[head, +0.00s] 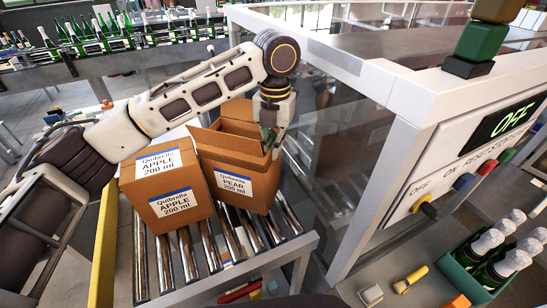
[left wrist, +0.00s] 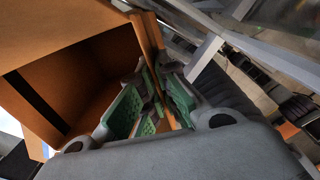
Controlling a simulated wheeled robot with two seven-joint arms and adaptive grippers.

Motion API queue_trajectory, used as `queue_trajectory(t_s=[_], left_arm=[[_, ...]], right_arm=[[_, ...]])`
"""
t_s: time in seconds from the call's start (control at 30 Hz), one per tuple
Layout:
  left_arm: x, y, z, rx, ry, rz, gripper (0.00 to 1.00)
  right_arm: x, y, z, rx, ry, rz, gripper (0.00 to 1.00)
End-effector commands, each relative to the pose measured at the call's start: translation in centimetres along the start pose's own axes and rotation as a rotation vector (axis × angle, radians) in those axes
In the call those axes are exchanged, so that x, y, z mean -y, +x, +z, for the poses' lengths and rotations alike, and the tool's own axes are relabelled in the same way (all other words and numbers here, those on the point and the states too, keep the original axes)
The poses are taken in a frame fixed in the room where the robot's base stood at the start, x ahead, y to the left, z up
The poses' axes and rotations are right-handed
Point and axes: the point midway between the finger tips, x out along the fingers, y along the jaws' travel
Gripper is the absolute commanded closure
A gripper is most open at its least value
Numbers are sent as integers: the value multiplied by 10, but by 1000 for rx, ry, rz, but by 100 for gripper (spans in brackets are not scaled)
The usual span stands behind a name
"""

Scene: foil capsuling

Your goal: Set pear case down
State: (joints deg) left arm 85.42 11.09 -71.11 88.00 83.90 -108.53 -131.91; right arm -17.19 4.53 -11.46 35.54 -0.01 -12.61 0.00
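The pear case (head: 235,184) is an open-topped cardboard box with a white PEAR label, over the roller conveyor (head: 206,248). It is slightly tilted; I cannot tell whether its base touches the rollers. My left gripper (head: 268,140) reaches down at its right rim. In the left wrist view, the green-padded fingers (left wrist: 158,108) lie on both sides of the case's wall and appear shut on it. The inside of the case (left wrist: 80,85) looks empty where visible. The closed apple case (head: 170,186) stands close on its left. My right gripper is not in view.
Bare rollers lie in front of both cases. A yellow rail (head: 103,250) edges the conveyor's left side. A green crate of bottles (head: 490,262) is at lower right. Bottles (head: 85,38) line the back conveyor.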

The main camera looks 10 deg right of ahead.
Motion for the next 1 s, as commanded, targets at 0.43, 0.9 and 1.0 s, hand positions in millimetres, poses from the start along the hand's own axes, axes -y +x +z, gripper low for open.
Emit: queue_trajectory(t_s=[0.43, 0.9, 1.0], left_arm=[[0, 39, 0, -1, 0, 1, 100], [1, 43, 0, -1, 0, 0, 96], [1, 43, 0, -1, 0, 0, 83]], right_arm=[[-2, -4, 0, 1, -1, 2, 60], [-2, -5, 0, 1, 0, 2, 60], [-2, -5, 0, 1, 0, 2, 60]])
